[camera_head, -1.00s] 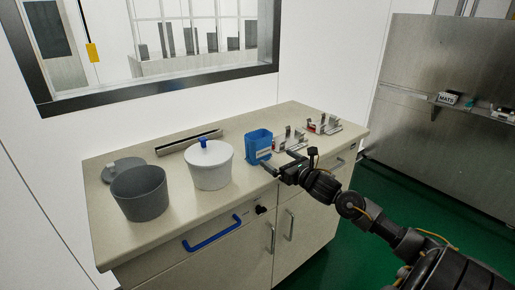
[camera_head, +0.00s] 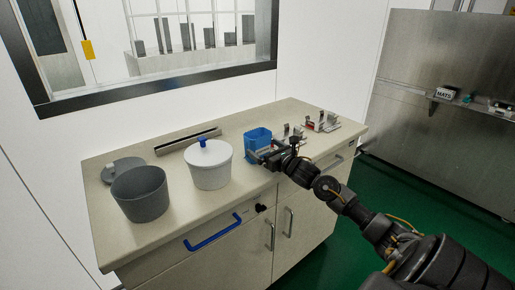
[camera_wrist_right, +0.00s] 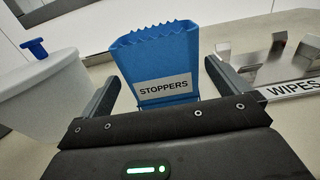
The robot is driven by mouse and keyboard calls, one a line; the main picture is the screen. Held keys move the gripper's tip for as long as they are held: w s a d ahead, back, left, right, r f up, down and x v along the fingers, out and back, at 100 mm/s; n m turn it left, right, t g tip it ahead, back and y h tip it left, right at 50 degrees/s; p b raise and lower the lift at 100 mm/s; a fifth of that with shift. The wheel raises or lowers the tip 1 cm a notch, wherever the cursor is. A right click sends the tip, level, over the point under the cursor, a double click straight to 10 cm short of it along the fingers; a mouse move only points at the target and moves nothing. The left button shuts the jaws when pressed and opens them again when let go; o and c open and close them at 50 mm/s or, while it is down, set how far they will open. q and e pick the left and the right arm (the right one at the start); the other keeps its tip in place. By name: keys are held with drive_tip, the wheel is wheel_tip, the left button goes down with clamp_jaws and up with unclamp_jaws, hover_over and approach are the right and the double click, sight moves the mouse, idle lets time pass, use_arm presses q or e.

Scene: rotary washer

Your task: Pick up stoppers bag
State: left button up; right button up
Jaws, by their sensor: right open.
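The blue stoppers bag (camera_head: 257,139) stands upright on the counter. In the right wrist view the bag (camera_wrist_right: 155,62) has a jagged top edge and a white label reading STOPPERS. My right gripper (camera_head: 268,153) is at the bag. In the wrist view the right gripper (camera_wrist_right: 158,92) is open, with one finger on each side of the bag's lower part and a visible gap on the left. Its palm hides the bag's base. My left gripper is not in view.
A white lidded bucket (camera_head: 210,165) with a blue knob stands left of the bag, and a grey bucket (camera_head: 141,194) farther left. Metal holders (camera_head: 320,122) are to the right, one labelled WIPES (camera_wrist_right: 292,88). The counter's front edge (camera_head: 170,230) is near.

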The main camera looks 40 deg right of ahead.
sight(263, 146)
drive_tip(key=w+p, duration=0.1)
drive_tip(key=w, duration=0.3)
drive_tip(key=shift+w, duration=0.4)
drive_tip(key=shift+d+f, duration=0.1)
drive_tip(key=c, duration=0.7)
drive_tip(key=shift+c, duration=0.2)
